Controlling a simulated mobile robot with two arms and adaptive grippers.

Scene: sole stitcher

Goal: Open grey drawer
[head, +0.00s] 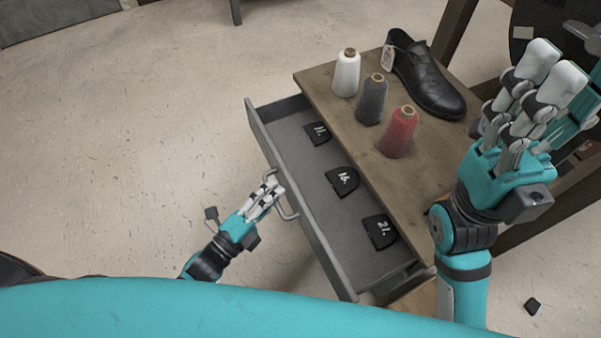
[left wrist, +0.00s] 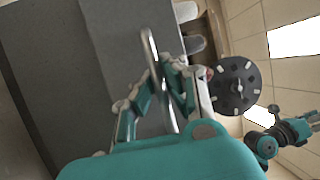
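The grey drawer (head: 262,128) stands pulled out from under the wooden tabletop in the head view. Its inside shows several black heel pieces, with a bare grey floor between them. The drawer's metal handle (head: 292,212) is on its front panel. My left gripper (head: 272,192) is at this handle, its fingers close together around the bar. In the left wrist view, the handle (left wrist: 150,50) runs between the two fingers (left wrist: 163,95), with the grey drawer front (left wrist: 55,60) behind. My right gripper (head: 548,75) is raised over the right of the table, fingers apart and empty.
White, dark grey and red thread spools (head: 397,132) and a black shoe (head: 428,80) stand on the wooden tabletop (head: 335,105). The floor left of the drawer is mostly clear.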

